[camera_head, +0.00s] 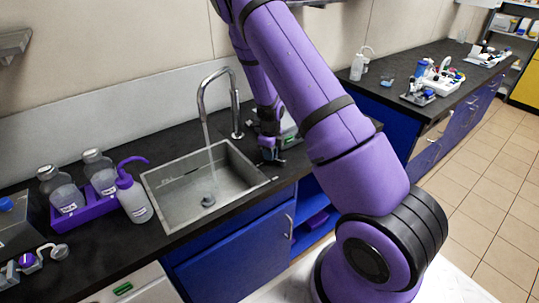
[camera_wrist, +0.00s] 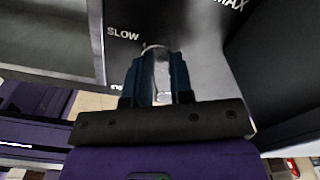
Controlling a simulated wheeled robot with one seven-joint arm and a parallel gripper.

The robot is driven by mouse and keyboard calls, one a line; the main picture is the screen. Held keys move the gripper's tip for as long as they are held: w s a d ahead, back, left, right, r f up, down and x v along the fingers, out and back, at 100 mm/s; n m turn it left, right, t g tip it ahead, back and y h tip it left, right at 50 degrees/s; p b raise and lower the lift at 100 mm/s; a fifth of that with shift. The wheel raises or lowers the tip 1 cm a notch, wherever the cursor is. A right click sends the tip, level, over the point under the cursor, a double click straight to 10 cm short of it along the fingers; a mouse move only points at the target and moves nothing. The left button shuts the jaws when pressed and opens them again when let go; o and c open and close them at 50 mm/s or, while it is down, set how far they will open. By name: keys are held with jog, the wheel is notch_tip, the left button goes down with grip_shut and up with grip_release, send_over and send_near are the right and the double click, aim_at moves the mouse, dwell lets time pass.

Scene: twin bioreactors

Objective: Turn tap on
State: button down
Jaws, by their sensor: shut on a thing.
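The chrome gooseneck tap (camera_head: 235,100) stands at the back right of the grey sink (camera_head: 165,200). A thin pale stream of water (camera_head: 210,165) falls from its spout toward the drain. My gripper (camera_head: 268,152) is at the counter just right of the sink, partly hidden by my own arm. In the wrist view my gripper (camera_wrist: 158,65) is shut on a small silver metal handle (camera_wrist: 162,75). The dark surface (camera_wrist: 185,25) around the handle is marked "SLOW" on the left and "MAX" on the upper right.
A white bottle with a purple top (camera_head: 134,197) stands left of the sink, beside a purple rack (camera_head: 85,211) holding clear bottles. Blue cabinets (camera_head: 235,255) lie below the counter. Another dark bench (camera_head: 440,50) with lab items stands at the back right, beside open tiled floor.

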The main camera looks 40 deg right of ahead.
jog(key=shift+w+d+m, duration=0.1)
jog(key=shift+d+m, duration=0.15)
jog(key=shift+m, duration=0.35)
jog(key=shift+d, duration=0.1)
jog(key=c, duration=1)
grip_release()
notch_tip(320, 180, up, 11)
jog(key=shift+f, duration=0.1)
